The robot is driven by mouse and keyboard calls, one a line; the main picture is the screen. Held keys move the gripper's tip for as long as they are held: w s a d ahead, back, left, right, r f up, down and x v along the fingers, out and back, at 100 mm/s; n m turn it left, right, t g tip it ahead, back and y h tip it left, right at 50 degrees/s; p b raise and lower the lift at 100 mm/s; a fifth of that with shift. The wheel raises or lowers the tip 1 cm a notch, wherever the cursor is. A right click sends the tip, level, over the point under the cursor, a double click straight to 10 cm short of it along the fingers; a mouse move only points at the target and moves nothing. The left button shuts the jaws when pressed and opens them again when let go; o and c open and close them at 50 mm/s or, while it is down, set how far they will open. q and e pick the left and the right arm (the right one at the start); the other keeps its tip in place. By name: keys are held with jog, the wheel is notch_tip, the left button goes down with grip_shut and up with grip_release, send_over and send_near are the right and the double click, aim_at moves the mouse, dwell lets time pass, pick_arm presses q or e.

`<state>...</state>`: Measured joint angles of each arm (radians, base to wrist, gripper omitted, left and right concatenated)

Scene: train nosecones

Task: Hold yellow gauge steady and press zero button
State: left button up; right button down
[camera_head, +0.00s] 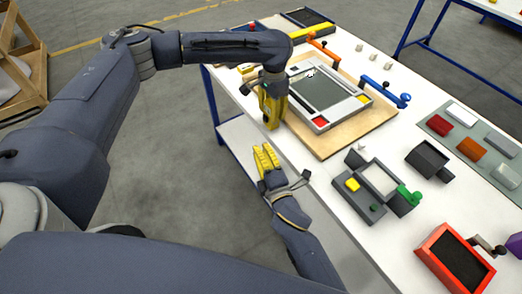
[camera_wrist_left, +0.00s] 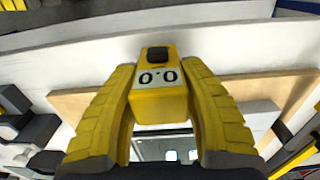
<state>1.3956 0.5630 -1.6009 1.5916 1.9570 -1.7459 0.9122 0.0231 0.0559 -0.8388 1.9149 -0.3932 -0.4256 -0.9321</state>
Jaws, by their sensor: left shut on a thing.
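The yellow gauge (camera_wrist_left: 160,105) sits between the two yellow fingers of my left gripper (camera_wrist_left: 162,90) in the left wrist view. Its white display reads 0.0, and a dark button (camera_wrist_left: 158,55) is on its end beyond the display. My left gripper (camera_head: 271,118) is shut on the gauge at the left edge of the table in the head view; there the gauge is hard to tell from the yellow fingers. My right gripper (camera_head: 266,158) is below it, off the table's left edge, apart from the gauge. Its fingers look together and empty.
On the white table (camera_head: 330,195), a wooden board (camera_head: 372,120) bears a grey framed panel (camera_head: 325,93) near my left gripper. Grey fixtures (camera_head: 380,180), a red-framed tray (camera_head: 455,262) and coloured blocks (camera_head: 471,149) stand to the right. Open floor lies left of the table.

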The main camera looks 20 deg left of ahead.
pick_arm(q)
jog(key=o, duration=1.3)
